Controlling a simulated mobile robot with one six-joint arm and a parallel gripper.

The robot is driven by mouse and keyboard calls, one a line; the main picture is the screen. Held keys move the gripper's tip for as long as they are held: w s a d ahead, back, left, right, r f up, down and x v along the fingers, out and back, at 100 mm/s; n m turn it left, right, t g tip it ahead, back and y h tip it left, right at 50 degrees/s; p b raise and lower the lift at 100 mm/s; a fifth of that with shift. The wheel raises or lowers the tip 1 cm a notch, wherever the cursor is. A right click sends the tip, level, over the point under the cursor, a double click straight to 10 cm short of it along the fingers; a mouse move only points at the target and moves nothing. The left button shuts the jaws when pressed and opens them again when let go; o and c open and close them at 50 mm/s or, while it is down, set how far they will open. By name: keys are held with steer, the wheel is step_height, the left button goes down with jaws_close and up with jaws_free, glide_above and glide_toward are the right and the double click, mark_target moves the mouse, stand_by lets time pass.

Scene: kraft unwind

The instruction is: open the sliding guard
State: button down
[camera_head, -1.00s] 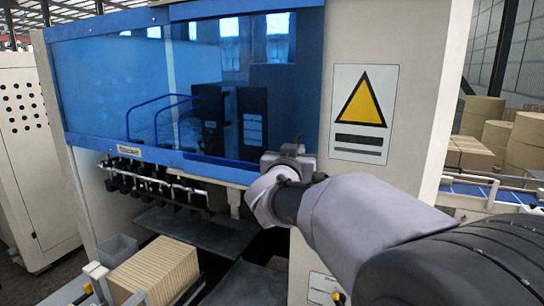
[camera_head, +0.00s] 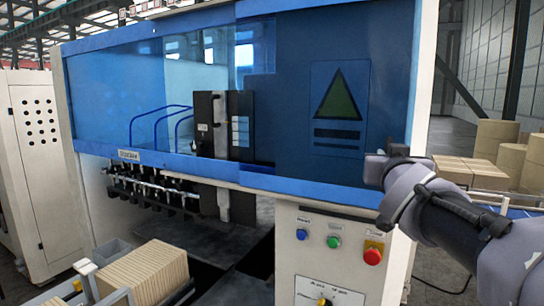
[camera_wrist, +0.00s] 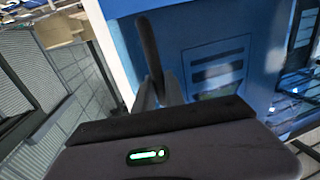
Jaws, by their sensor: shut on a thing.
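The sliding guard (camera_head: 290,120) is a blue see-through panel with a blue frame, slid to the right over the machine's cream front. The warning sign (camera_head: 338,105) shows through it, tinted dark. My gripper (camera_head: 378,165) is at the guard's right end, near its lower edge, with the arm coming in from the right. In the wrist view, my gripper (camera_wrist: 158,88) is shut on a dark upright bar (camera_wrist: 149,48) beside the blue panel, seemingly the guard's handle. The grip itself is partly hidden.
A blue see-through panel (camera_head: 110,95) covers the left part of the machine. Buttons (camera_head: 334,242) sit on the cream front below the guard. Cream stacked sheets (camera_head: 145,275) stand at the lower left. Brown rolls (camera_head: 495,140) stand behind at the right.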

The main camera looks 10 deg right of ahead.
steer(key=shift+s+d, duration=0.15)
steer(key=shift+d, duration=0.05)
steer(key=shift+r, duration=0.1)
steer(key=c, duration=1.4)
jaws_free()
steer(key=p+v, duration=0.5)
steer(key=v, duration=1.2)
steer(key=shift+p, duration=0.35)
steer(key=shift+s+a, duration=0.1)
steer(key=shift+a, duration=0.05)
